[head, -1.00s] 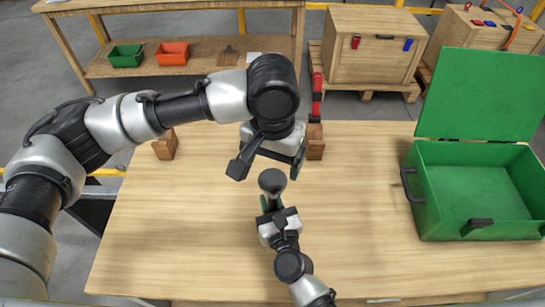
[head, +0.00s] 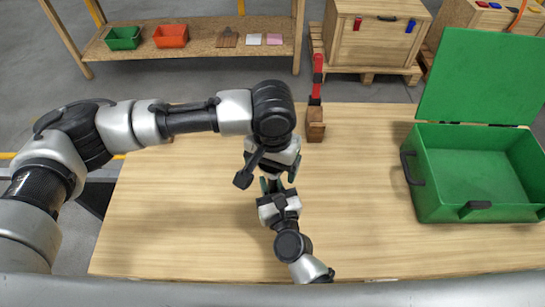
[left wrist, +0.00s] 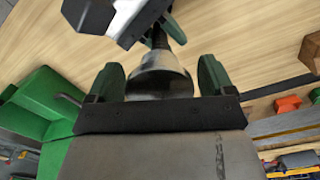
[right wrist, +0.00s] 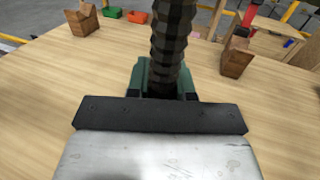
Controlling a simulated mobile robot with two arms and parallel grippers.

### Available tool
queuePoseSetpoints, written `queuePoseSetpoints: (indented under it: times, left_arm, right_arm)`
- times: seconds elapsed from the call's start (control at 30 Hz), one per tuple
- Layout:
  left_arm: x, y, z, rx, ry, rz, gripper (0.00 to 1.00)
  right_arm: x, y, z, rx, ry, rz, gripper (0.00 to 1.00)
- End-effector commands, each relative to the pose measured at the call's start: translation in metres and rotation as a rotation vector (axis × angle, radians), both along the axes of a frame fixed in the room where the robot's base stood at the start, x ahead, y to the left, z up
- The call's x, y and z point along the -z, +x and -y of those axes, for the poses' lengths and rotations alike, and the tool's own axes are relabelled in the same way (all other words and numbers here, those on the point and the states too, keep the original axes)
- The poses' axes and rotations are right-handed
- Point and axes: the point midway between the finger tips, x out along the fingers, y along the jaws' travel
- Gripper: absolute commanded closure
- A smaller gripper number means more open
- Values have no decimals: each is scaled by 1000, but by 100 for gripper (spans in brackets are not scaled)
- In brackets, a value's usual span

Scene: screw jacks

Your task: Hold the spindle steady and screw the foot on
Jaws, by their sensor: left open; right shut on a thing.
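The spindle (right wrist: 172,45) is a dark threaded rod, gripped in the right wrist view by the green fingers of my right gripper (right wrist: 166,80). The foot (left wrist: 158,78) is a grey metal bell-shaped piece at the spindle's end in the left wrist view. My left gripper (left wrist: 160,80) is open, with one finger on each side of the foot and visible gaps. In the head view, my left gripper (head: 272,172) is right above my right gripper (head: 275,190), and they hide the foot. How far the foot is threaded cannot be told.
An open green case (head: 425,205) stands at the table's right. A wooden block (head: 315,132) with a red tool (head: 317,80) is at the back. Another block (right wrist: 82,20) is farther left. The wooden table (head: 170,230) is clear at front left.

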Motion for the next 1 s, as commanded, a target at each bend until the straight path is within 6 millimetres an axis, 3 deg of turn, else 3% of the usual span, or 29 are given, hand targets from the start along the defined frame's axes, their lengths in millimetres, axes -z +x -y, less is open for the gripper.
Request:
queuePoseSetpoints:
  times: [0.17, 0.5, 0.67, 0.7, 0.9, 1.0]
  left_arm:
    - [0, 0, 0, 0, 0, 0, 17]
    - [-1, 0, 0, 0, 0, 0, 65]
    - [-1, 0, 0, 5, 0, 1, 66]
    - [-1, 0, 0, 5, 0, 1, 36]
    - [-1, 0, 0, 5, 0, 1, 7]
    - [-1, 0, 0, 5, 0, 0, 7]
  right_arm:
    - [-1, 0, 0, 0, 1, 2, 100]
    - [-1, 0, 0, 1, 1, 2, 100]
    - [-1, 0, 0, 1, 1, 2, 100]
    - [-1, 0, 0, 1, 1, 2, 100]
    - [-1, 0, 0, 1, 1, 2, 100]
    - [-1, 0, 0, 1, 1, 2, 100]
